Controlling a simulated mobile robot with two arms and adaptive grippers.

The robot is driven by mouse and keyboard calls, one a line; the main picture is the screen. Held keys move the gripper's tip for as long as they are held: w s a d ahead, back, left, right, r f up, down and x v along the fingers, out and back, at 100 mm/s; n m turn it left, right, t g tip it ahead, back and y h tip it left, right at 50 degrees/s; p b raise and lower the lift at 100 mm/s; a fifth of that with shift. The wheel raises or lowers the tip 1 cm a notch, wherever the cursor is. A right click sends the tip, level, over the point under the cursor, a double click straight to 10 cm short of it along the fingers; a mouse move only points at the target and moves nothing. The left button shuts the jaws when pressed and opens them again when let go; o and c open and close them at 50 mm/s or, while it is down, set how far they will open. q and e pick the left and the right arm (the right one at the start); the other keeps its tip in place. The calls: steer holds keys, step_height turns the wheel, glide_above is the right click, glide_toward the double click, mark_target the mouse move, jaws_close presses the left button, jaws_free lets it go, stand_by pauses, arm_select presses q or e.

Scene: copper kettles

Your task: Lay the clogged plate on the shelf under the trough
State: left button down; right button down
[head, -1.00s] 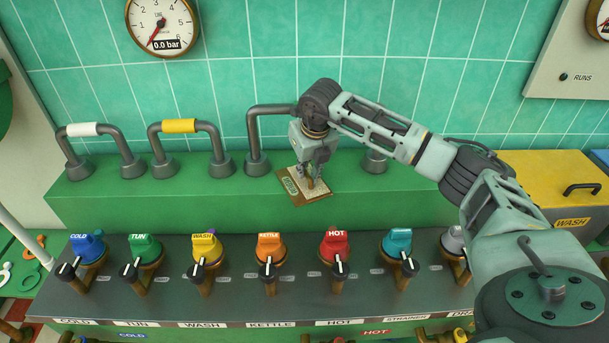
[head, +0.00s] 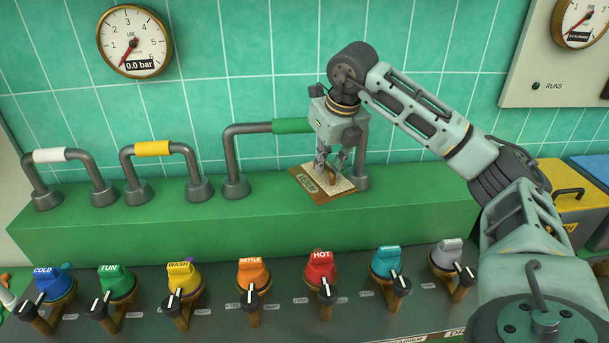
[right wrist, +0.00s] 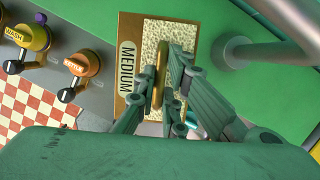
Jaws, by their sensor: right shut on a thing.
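The plate (head: 343,186) has a brown rim, a pale speckled face and a label. In the right wrist view, the plate (right wrist: 151,40) shows the label "MEDIUM" and a brass handle (right wrist: 160,75). My right gripper (head: 331,170) is shut on this handle. In the right wrist view, the fingers of this gripper (right wrist: 172,88) stand around the handle. The plate hangs over the green ledge (head: 240,222), close to the right leg of the green-banded pipe. I cannot make out the trough or the shelf under it. My left gripper is not in view.
Bent grey pipes with white, yellow and green (head: 292,126) bands stand on the ledge. A row of coloured valve knobs, including a red HOT knob (head: 321,267), lines the panel in front. A yellow bin (head: 562,175) stands at the right. A gauge (head: 135,41) reads 0.0 bar.

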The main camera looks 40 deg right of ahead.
mark_target(307, 189)
steer(key=shift+s+d+r, duration=0.65)
steer(key=shift+s+r, duration=0.1)
steer(key=shift+s, duration=0.1)
steer(key=a+f+n+y, duration=0.1)
steer(key=a+n, duration=0.2)
steer(key=a+f+n+y, duration=0.1)
steer(key=a+f+n, duration=0.1)
steer(key=n, duration=0.1)
steer(key=s+a+f+n, duration=0.1)
steer(key=a+n, duration=0.2)
steer(key=shift+a+f+n+g+y, duration=0.15)
steer(key=shift+a+n+g+y, duration=0.15)
steer(key=shift+a+g+y, duration=0.1)
steer(key=s+a+f+n+g, duration=0.2)
steer(key=s+a+f+n, duration=0.1)
steer(key=n, duration=0.6)
steer(key=s+a+f+n+g+h, duration=0.1)
steer(key=s+a+f+n+g, duration=0.1)
steer(key=s+a+n, duration=0.3)
steer(key=s+a+f+n+g+h, duration=0.1)
steer(key=s+a+f+n+g, duration=0.1)
steer(key=s+a+n, duration=0.3)
steer(key=a+f+n, duration=0.1)
steer(key=a+n, duration=0.3)
steer(key=n, duration=0.5)
steer(key=shift+f, duration=0.3)
steer(key=shift+f, duration=0.1)
